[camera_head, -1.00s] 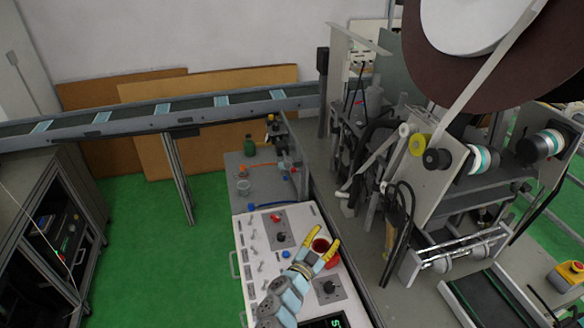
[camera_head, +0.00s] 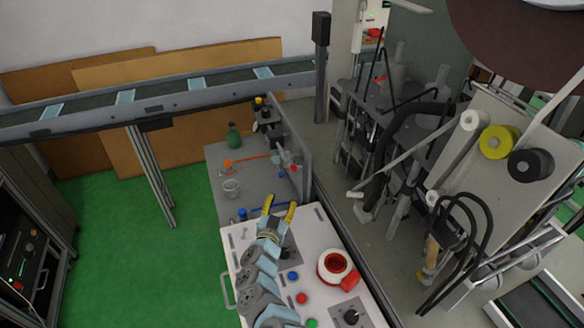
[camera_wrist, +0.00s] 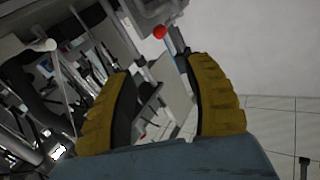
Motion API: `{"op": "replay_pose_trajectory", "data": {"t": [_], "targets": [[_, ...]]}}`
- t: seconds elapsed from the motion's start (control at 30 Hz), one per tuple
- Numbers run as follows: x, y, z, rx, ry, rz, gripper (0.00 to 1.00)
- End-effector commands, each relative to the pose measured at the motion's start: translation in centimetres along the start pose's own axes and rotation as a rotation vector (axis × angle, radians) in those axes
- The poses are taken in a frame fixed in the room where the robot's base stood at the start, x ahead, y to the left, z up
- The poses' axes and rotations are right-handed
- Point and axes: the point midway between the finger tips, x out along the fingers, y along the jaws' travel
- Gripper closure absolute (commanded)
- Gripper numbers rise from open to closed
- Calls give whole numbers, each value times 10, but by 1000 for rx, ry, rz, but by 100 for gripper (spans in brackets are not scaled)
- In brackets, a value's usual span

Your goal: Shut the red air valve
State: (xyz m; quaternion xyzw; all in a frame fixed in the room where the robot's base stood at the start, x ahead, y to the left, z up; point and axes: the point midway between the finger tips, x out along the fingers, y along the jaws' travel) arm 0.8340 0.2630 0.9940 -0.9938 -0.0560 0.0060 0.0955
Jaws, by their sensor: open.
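My gripper (camera_head: 280,207) has yellow fingers, spread apart and empty. It is over the far edge of the white control panel (camera_head: 325,230), on the near side of the grey bench. A small red part (camera_head: 293,168) shows beside the pipework at the bench's right wall, beyond my fingertips. It may be the red air valve; its handle position is too small to tell. In the wrist view my gripper (camera_wrist: 160,75) has nothing between its fingers. A round red knob (camera_wrist: 159,31) shows farther off, above the gap, apart from both fingers. I cannot tell whether it is the same part.
The machine with black hoses (camera_head: 410,120) stands right; a conveyor (camera_head: 160,98) crosses behind.

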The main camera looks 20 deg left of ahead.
Motion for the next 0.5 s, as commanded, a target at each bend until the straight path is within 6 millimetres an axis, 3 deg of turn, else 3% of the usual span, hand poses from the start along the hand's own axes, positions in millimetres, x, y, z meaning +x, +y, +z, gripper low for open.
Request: {"op": "replay_pose_trajectory", "data": {"t": [0.5], "targets": [[38,1,5,-4,0,1,48]]}}
